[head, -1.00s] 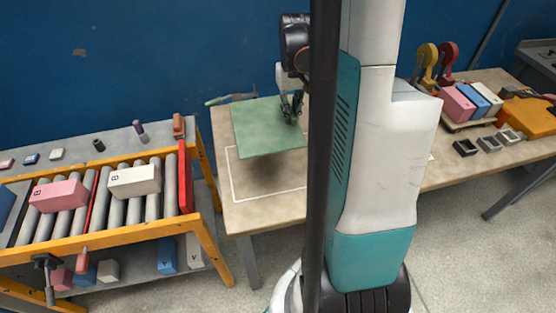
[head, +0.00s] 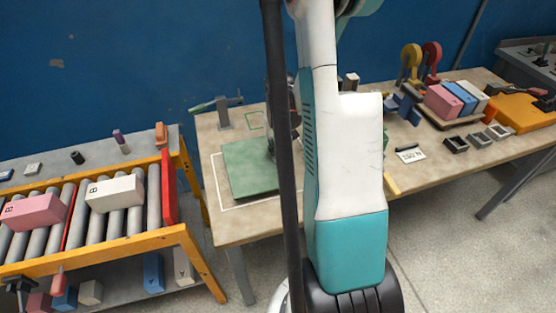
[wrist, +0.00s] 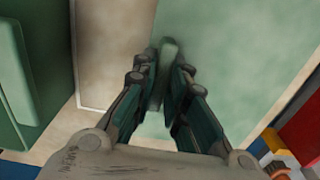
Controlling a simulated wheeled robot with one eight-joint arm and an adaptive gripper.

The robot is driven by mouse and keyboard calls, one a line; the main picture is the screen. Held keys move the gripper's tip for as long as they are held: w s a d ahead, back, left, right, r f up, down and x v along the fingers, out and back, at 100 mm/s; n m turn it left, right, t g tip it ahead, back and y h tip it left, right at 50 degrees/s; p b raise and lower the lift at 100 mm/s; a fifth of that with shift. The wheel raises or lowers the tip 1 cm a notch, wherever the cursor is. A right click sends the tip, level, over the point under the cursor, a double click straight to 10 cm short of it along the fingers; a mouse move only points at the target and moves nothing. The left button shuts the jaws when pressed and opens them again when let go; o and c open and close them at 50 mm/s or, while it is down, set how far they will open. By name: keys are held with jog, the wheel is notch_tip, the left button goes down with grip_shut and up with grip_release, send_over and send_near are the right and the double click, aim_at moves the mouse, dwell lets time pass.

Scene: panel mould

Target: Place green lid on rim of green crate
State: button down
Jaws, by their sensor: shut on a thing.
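The green lid (head: 248,170) is a flat square panel, lying at or just above the tabletop inside a white outline in the head view. My gripper (head: 270,142) is over its right part, mostly hidden behind my arm. In the wrist view my gripper (wrist: 162,90) is shut on the lid's green handle (wrist: 168,52), with the lid (wrist: 225,60) spread below. A green thing with a raised rounded edge (wrist: 28,70), which may be the green crate, stands apart at the left of the wrist view. The crate is not clearly seen in the head view; my arm covers that area.
A roller conveyor (head: 190,247) with pink and white blocks is left of the table (head: 230,232). A clamp (head: 222,108) stands at the table's back left.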

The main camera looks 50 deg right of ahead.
jog(key=shift+f+b, duration=0.5)
jog(key=shift+f, duration=1.25)
jog(key=shift+f, duration=0.15)
jog(key=c, duration=1.6)
grip_release()
